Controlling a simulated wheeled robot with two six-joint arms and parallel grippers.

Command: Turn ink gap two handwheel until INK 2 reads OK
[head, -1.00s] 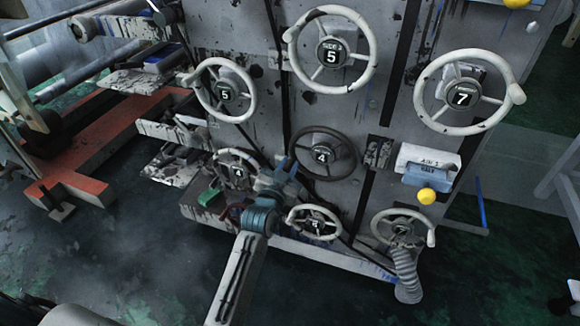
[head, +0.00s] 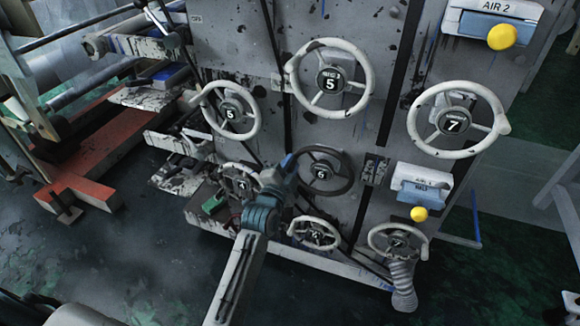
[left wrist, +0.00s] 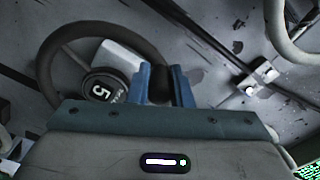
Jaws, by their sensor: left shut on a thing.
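A dark handwheel (head: 346,183) is on the grey machine face, among several pale ones. I cannot read a name on it. Its hub (head: 322,170) carries a numeral that looks like 6 in the head view and 5 in the left wrist view (left wrist: 102,89). My left gripper (head: 288,163) is at the left side of this wheel. In the left wrist view its blue fingers (left wrist: 161,88) are shut on the dark rim (left wrist: 143,47). No INK 2 reading is legible. My right gripper is not in view.
Pale handwheels surround the dark one: one marked 5 above (head: 371,77), one marked 7 at right (head: 497,130), and a small one below (head: 314,247). An AIR 1 box (head: 424,178) with a yellow knob (head: 419,214) juts out at right.

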